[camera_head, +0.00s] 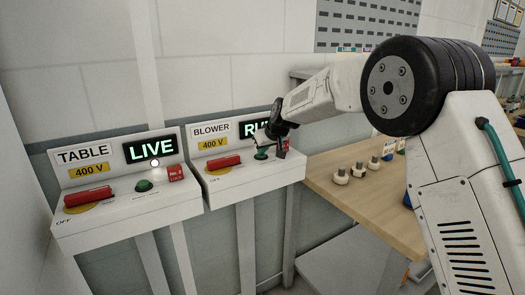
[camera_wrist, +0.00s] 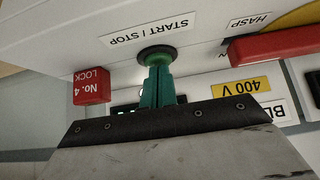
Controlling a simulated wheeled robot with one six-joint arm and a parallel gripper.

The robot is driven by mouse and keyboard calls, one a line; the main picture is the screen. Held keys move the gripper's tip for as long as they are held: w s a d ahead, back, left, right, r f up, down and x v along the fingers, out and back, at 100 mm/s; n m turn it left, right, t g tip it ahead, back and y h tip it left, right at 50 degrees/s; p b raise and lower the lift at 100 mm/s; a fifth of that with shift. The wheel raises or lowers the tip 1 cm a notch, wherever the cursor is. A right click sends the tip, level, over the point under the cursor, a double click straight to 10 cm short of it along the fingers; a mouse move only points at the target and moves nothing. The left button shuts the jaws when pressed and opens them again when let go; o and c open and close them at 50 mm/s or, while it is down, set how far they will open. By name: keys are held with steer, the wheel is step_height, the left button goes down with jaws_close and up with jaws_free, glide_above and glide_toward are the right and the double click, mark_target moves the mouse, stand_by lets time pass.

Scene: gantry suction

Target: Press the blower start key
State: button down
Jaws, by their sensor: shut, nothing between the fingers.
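The blower box (camera_head: 240,179) is a white sloped panel labelled BLOWER and 400 V, with a lit green display (camera_head: 252,129) whose visible letters read "RU"; my gripper hides the rest. Its green start key (camera_head: 261,155) sits on the lower face. In the wrist view the key (camera_wrist: 160,53) is a round green button in a dark ring, by the START / STOP label (camera_wrist: 152,29). My gripper (camera_wrist: 157,68) is shut and empty, its teal fingers pointing at the key. The tips overlap the key and seem to touch it; how far it is pressed cannot be told.
A red No. 4 lock block (camera_wrist: 91,87) is beside the key. A red handle (camera_head: 223,162) is on the blower box's left. The table box (camera_head: 125,208), showing LIVE, stands to the left. A wooden bench (camera_head: 330,192) with several pale knobs is at right.

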step_height(320, 180, up, 4)
steer(key=shift+s+d+r, duration=0.1)
steer(key=shift+s, duration=0.05)
steer(key=v, duration=0.9)
stand_by(0.9)
steer(key=s+d+f+m+g, duration=0.1)
steer(key=s+d+f+g, duration=0.1)
steer(key=s+f, duration=0.35)
steer(key=s+d+m+g+h, duration=0.1)
steer(key=s+d+m, duration=0.1)
steer(key=s+d, duration=0.6)
steer(key=s+d+m+g+h, duration=0.1)
steer(key=s+d, duration=0.8)
steer(key=s, duration=1.4)
steer(key=s+d+m+g+h, duration=0.1)
steer(key=s+d, duration=0.7)
steer(key=s, duration=0.8)
steer(key=shift+d+m+h, duration=0.2)
steer(key=shift+m+h, duration=0.5)
steer(key=shift+m, duration=0.2)
